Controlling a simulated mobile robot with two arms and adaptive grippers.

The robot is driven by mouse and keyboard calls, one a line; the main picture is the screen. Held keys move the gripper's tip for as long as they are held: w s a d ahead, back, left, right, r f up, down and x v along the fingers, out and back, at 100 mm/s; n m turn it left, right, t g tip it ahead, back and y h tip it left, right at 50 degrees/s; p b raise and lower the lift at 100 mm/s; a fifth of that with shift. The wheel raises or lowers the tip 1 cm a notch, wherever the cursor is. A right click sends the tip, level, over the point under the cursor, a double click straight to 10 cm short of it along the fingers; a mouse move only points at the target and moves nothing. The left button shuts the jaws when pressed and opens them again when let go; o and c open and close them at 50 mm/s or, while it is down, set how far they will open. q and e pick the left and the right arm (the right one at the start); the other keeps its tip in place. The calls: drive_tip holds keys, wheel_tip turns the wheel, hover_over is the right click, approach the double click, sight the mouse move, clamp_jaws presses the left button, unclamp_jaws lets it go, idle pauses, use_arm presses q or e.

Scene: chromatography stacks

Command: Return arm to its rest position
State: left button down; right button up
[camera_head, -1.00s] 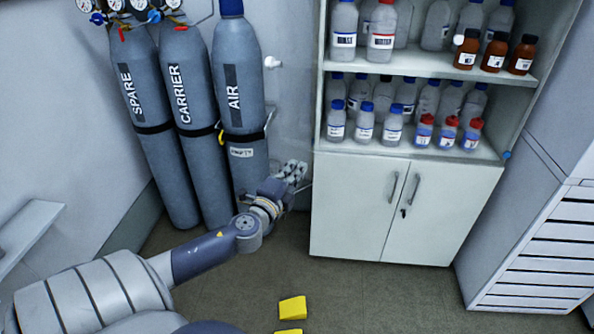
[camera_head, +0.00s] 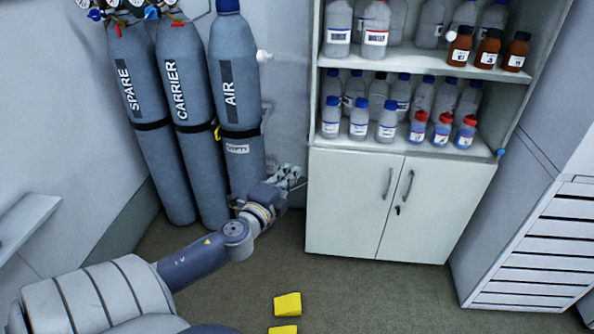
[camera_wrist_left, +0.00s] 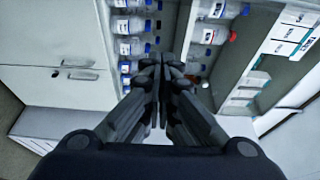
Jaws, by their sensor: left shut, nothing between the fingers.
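My left arm comes in from the lower left of the head view. Its gripper (camera_head: 289,176) is in front of the gap between the AIR cylinder (camera_head: 235,90) and the white cabinet (camera_head: 345,200). In the left wrist view the gripper's fingers (camera_wrist_left: 160,70) meet in the middle of the picture, shut with nothing between them. Shelves with bottles show beyond the fingertips there. My right gripper is in neither view.
SPARE (camera_head: 150,120) and CARRIER (camera_head: 190,120) cylinders stand on the left by the wall. Open shelves above the cabinet doors hold several bottles (camera_head: 359,118). A drawer unit (camera_head: 530,240) stands at right. Yellow blocks (camera_head: 287,304) show at the bottom; the floor between is clear.

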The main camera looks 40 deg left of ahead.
use_arm(q)
drive_tip(key=b+v, duration=0.1)
drive_tip(key=v, duration=0.4)
drive_tip(key=shift+s+r, duration=0.2)
drive_tip(key=shift+s, duration=0.15)
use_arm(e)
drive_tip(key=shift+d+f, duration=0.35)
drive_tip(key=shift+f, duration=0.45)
